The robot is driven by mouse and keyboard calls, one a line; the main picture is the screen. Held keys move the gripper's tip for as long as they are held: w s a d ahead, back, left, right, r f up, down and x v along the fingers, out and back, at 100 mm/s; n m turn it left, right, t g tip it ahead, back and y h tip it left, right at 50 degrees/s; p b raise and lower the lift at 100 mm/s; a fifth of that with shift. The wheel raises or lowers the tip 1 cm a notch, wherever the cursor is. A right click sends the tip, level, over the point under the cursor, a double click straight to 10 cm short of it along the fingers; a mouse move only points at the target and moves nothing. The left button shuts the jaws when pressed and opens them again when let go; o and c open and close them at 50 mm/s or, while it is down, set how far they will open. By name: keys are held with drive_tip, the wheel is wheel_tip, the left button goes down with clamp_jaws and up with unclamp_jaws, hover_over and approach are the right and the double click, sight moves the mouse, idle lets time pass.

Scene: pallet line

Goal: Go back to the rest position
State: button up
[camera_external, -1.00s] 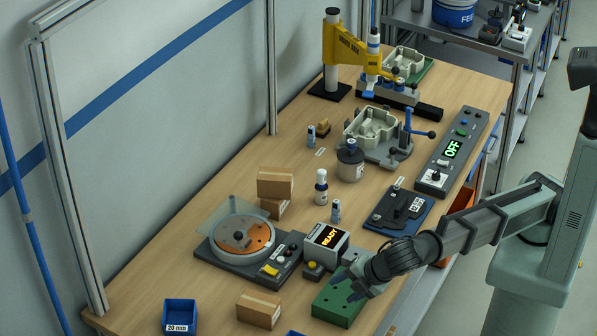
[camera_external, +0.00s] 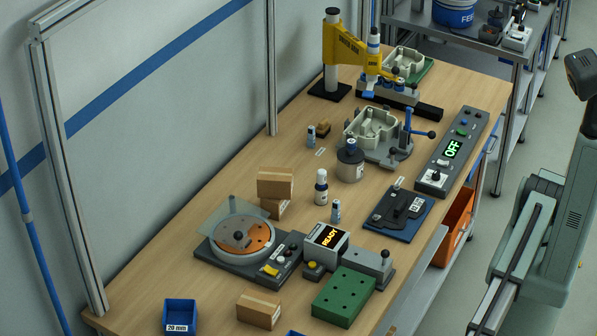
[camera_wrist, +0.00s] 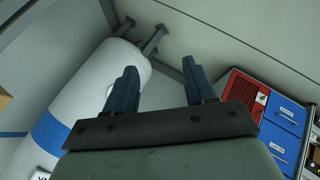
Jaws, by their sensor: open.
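My gripper (camera_wrist: 160,88) shows in the wrist view with its two dark fingers apart and nothing between them. It points at a white tank (camera_wrist: 90,95) with a blue band and at a wall, away from the workbench. In the external view the gripper is out of the picture; only part of my arm shows at the lower right, beside the bench. The wooden workbench (camera_external: 225,185) holds the fixtures, and no part of my arm is over it.
On the bench's near end are a green block with holes (camera_external: 343,297), a READY display (camera_external: 326,239), a cardboard box (camera_external: 258,309) and a blue 20 mm bin (camera_external: 180,315). An orange bin (camera_external: 455,225) hangs at the bench's right edge. Blue drawers (camera_wrist: 283,120) stand right in the wrist view.

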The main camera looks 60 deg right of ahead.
drive_tip(key=s+d+f+g, duration=0.1)
drive_tip(key=s+f, duration=0.1)
drive_tip(key=f, duration=0.6)
drive_tip(key=s+d+f+g, duration=0.1)
drive_tip(key=s+d+f, duration=0.15)
drive_tip(key=f, duration=0.55)
drive_tip(key=w+d+f+m+h, duration=0.1)
drive_tip(key=w+d+f+m, duration=0.5)
drive_tip(key=d, duration=0.5)
drive_tip(key=w+d+f+m+h, duration=0.1)
drive_tip(key=w+d+f+m, duration=0.2)
drive_tip(key=w+d, duration=0.75)
drive_tip(key=w+d+f+m+h, duration=0.2)
drive_tip(key=w+d+f+m, duration=0.3)
drive_tip(key=d, duration=0.8)
drive_tip(key=d+m+g+h, duration=0.3)
drive_tip(key=d+m, duration=0.8)
drive_tip(key=d, duration=2)
drive_tip(key=s+d+r+n+g, duration=0.1)
drive_tip(key=s+d+g, duration=0.2)
drive_tip(key=d, duration=0.7)
drive_tip(key=s+d+r+n+g, duration=0.1)
drive_tip(key=s+d+g, duration=0.2)
drive_tip(key=s+d, duration=0.3)
drive_tip(key=d, duration=0.4)
drive_tip(key=shift+r+n+g, duration=0.25)
drive_tip(key=shift+n+g, duration=0.05)
drive_tip(key=shift+g, duration=0.1)
